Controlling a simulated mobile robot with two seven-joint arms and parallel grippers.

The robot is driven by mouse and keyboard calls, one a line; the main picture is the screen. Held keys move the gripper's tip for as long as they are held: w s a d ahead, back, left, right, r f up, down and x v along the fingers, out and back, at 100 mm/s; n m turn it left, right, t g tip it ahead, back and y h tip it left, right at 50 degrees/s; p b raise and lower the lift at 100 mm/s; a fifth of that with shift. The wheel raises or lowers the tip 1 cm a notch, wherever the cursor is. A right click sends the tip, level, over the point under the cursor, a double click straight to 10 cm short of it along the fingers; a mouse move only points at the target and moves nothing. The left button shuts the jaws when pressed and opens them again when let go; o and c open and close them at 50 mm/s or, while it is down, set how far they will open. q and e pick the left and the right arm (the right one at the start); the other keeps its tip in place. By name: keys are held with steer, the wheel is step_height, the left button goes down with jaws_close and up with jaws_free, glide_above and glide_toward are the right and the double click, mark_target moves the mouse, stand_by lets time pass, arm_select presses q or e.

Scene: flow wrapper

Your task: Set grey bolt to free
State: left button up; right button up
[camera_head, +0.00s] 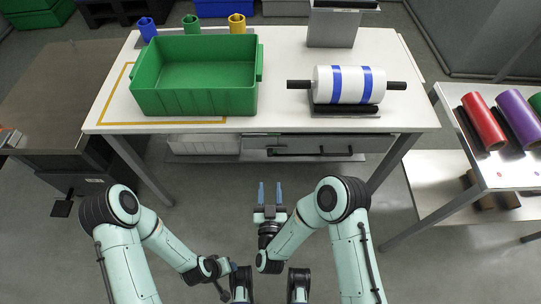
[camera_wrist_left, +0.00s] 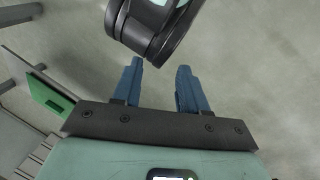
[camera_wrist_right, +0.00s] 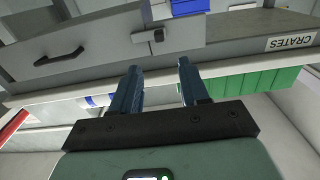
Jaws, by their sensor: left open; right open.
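A small dark grey fitting (camera_wrist_right: 148,36), which looks like the bolt, sits on the grey drawer front under the table, by a panel seam, in the right wrist view.
The drawer (camera_head: 310,147) has a dark bar handle. On the white table (camera_head: 275,65) stand a green crate (camera_head: 195,101) and a white roll with blue bands (camera_head: 349,86). A side shelf (camera_head: 478,160) with coloured rolls is at right. The floor before the table is clear.

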mark_target(270, 156)
steer(key=w+b, duration=0.1)
steer(key=w, duration=0.9)
steer(key=shift+d+b, duration=0.1)
steer(key=shift+b, duration=0.2)
arm_select(q)
steer(key=shift+w+a+f+t, duration=0.2)
steer(key=shift+w+a+f, duration=0.15)
steer(key=shift+w+f, duration=0.25)
steer(key=shift+w+a+f+t, duration=0.2)
steer(key=shift+w+a+f, duration=0.15)
steer(key=shift+w, duration=0.4)
arm_select(e)
steer(key=shift+w, duration=0.7)
